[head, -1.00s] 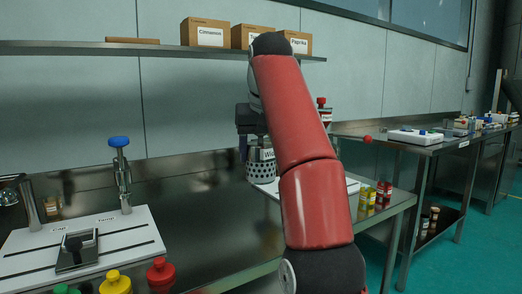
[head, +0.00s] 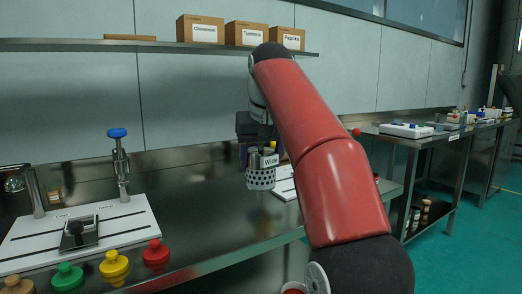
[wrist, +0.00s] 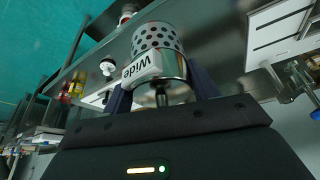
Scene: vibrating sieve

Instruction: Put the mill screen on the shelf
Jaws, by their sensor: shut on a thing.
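The mill screen (head: 261,178) is a perforated metal cylinder with a white label reading "Wide". My gripper (head: 255,145) is shut on it and holds it upright above the steel bench, below shelf height. In the wrist view the mill screen (wrist: 157,50) sits between the dark fingers of my gripper (wrist: 160,88), its holed end pointing away. The shelf (head: 150,46) is a long steel ledge on the wall, above and behind my gripper. My red arm covers part of the bench right of the screen.
Three boxes, Cinnamon (head: 201,30), Turmeric (head: 245,32) and Paprika (head: 287,37), stand on the shelf's right part. A flat brown piece (head: 130,37) lies at its left; bare shelf lies between. A white board with a blue-topped clamp (head: 118,150) and coloured knobs (head: 114,264) are at left.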

